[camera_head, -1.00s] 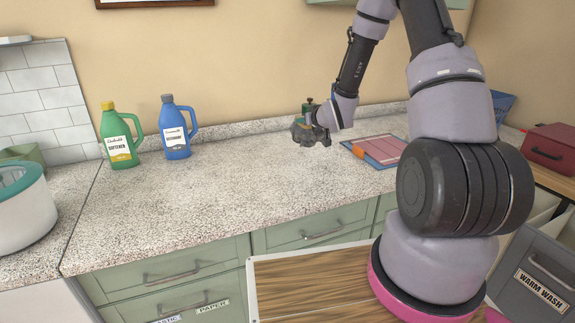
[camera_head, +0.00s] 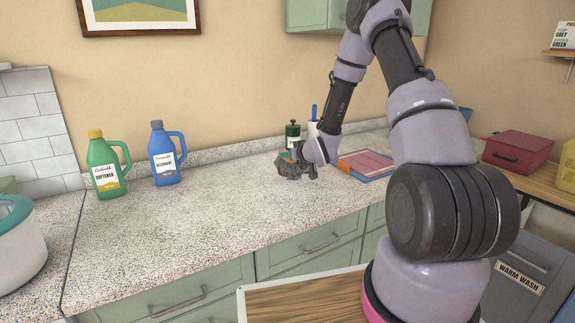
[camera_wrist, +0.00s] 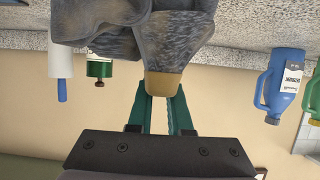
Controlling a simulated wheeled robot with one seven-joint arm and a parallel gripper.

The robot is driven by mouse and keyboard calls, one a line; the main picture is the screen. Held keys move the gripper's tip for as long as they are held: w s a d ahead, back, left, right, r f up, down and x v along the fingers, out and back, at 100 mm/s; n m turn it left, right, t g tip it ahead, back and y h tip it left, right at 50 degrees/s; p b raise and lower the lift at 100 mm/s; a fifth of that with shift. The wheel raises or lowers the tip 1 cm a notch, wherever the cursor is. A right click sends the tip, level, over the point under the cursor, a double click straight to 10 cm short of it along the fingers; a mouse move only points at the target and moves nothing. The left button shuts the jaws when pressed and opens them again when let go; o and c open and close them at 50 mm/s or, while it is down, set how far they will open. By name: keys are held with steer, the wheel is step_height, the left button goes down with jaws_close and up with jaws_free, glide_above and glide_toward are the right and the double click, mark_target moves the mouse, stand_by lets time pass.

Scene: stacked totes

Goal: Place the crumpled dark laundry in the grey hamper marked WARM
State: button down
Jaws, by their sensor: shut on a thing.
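The crumpled dark laundry (camera_head: 290,169) is a grey-blue bundle over the back of the speckled counter. In the wrist view the laundry (camera_wrist: 120,38) fills the top of the picture. My gripper (camera_head: 303,153) is shut on it; in the wrist view the green fingers of my gripper (camera_wrist: 163,92) close around a tan patch at the bundle's edge. I cannot tell whether the bundle touches the counter. The grey hamper (camera_head: 503,298) labelled WARM WASH stands low at the right edge, beyond my arm. Its opening is mostly hidden.
A green softener jug (camera_head: 105,172) and a blue detergent jug (camera_head: 165,165) stand at the counter's left. A dark green bottle (camera_head: 292,131) stands behind the laundry. A red-and-blue folder (camera_head: 366,165) lies to its right. A red box (camera_head: 516,151) sits on the wooden shelf at right.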

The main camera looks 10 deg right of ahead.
mark_target(288, 163)
steer(key=shift+f, duration=1.7)
steer(key=shift+f, duration=0.1)
steer(key=c, duration=0.8)
jaws_free()
steer(key=shift+c, duration=0.2)
